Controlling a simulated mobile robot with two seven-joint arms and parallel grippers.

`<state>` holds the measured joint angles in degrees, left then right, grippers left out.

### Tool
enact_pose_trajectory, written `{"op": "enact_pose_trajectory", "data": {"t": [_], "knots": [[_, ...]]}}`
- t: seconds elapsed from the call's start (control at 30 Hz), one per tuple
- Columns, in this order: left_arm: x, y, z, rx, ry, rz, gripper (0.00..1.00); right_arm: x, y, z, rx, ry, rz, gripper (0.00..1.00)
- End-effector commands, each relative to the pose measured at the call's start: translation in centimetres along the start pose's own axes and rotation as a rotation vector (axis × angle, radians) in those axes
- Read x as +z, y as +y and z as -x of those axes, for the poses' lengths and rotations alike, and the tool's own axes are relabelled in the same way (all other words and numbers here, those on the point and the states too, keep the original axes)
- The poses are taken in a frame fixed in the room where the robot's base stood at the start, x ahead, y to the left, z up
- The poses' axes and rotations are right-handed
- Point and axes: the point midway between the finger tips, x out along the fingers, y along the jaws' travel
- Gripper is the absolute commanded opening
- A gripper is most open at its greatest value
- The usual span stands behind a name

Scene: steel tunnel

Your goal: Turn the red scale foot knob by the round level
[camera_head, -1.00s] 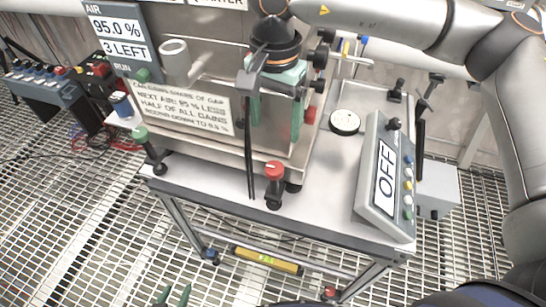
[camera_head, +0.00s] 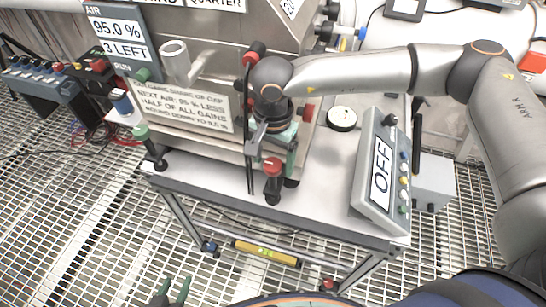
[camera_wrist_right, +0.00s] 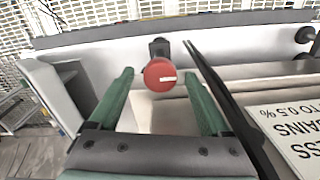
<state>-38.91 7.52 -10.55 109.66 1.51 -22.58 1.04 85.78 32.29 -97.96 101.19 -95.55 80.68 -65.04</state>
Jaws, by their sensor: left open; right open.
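The red foot knob (camera_head: 272,167) with a white mark sits on a black foot at the front right corner of the scale. It also shows in the right wrist view (camera_wrist_right: 159,76). My right gripper (camera_head: 278,156) is open, its green fingers pointing down at the knob. In the wrist view the knob appears between the two fingertips; I cannot tell whether they touch it. The round level (camera_head: 341,119), a white disc with a dark rim, lies on the table right of the scale. My left gripper (camera_head: 173,288) is open and empty at the bottom edge, low over the grating.
A green-topped foot (camera_head: 141,133) is at the scale's left corner. A sign plate (camera_head: 185,100) fronts the scale. Black rods stand close beside the right gripper. A grey box reading OFF (camera_head: 380,175) stands at right. A yellow bar level (camera_head: 266,252) is on the lower frame.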

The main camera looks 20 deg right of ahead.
Motion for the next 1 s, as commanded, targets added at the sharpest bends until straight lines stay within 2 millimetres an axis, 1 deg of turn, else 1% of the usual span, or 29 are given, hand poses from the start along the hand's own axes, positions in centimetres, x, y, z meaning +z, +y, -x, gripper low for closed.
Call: {"op": "enact_pose_trajectory", "data": {"t": [0.1,0.8,0.83,1.0], "knots": [[0.02,0.00,0.00,0.000,0.000,0.000,0.50,0.01,0.00,0.01,0.000,0.000,0.000,0.80],[0.01,0.00,0.00,0.000,0.000,0.000,0.50,0.02,0.00,0.08,0.001,0.000,0.000,0.02],[0.01,0.00,0.00,0.000,0.000,0.000,0.50,0.02,0.00,0.08,0.001,0.000,0.000,0.00],[0.10,-0.01,-0.09,0.000,0.000,0.000,0.50,0.02,0.00,0.03,0.001,0.000,-0.006,0.00]]}}
